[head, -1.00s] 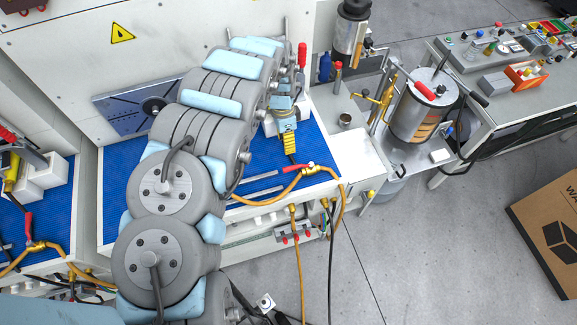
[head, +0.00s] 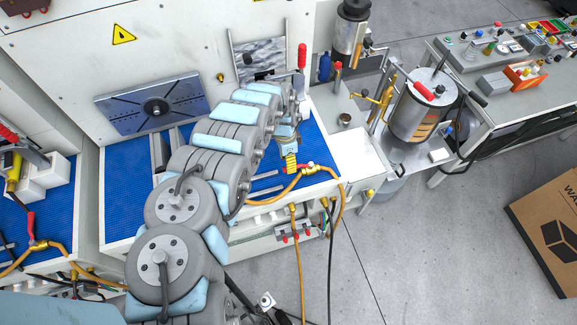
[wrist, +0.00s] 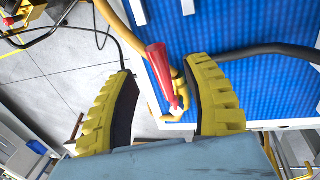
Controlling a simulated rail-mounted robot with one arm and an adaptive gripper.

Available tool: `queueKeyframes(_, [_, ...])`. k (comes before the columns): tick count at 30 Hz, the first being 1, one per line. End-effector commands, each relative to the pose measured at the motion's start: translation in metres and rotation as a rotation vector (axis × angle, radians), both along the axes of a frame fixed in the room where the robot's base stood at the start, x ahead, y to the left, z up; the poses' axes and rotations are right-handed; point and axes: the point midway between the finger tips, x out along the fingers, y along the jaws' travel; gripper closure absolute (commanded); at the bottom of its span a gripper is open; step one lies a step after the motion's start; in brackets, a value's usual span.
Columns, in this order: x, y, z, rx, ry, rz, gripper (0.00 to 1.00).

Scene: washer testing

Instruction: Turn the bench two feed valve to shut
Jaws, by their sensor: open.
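A brass valve with a red lever handle sits at the front edge of the middle bench, with an orange hose on it. Its red lever (head: 300,167) is partly behind my gripper in the head view. In the wrist view the red lever (wrist: 158,68) lies between my two yellow fingers, and the brass valve body (wrist: 183,98) is near the right finger. My gripper (head: 291,168) is open over the valve. The wrist view shows its fingers (wrist: 160,67) spread on either side of the lever; I cannot tell whether either touches it.
Another red-handled valve (head: 30,225) is on the left bench. A blue mat (head: 125,205) covers the middle bench. A dark hose (wrist: 270,50) runs right of the lever in the wrist view. A steel cylinder (head: 420,108) stands to the right. The floor (head: 420,240) in front is clear.

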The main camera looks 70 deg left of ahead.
Motion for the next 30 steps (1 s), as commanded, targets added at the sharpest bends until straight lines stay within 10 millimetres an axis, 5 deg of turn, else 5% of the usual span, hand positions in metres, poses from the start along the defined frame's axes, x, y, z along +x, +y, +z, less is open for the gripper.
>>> queueKeyframes(12, [0.0, -0.006, -0.026, 0.0, 0.0, 0.0, 0.5])
queueKeyframes(25, [0.0, -0.005, -0.028, 0.001, 0.0, 0.0, 0.5])
queueKeyframes(30, [0.0, -0.005, -0.028, 0.001, 0.0, 0.0, 0.96])
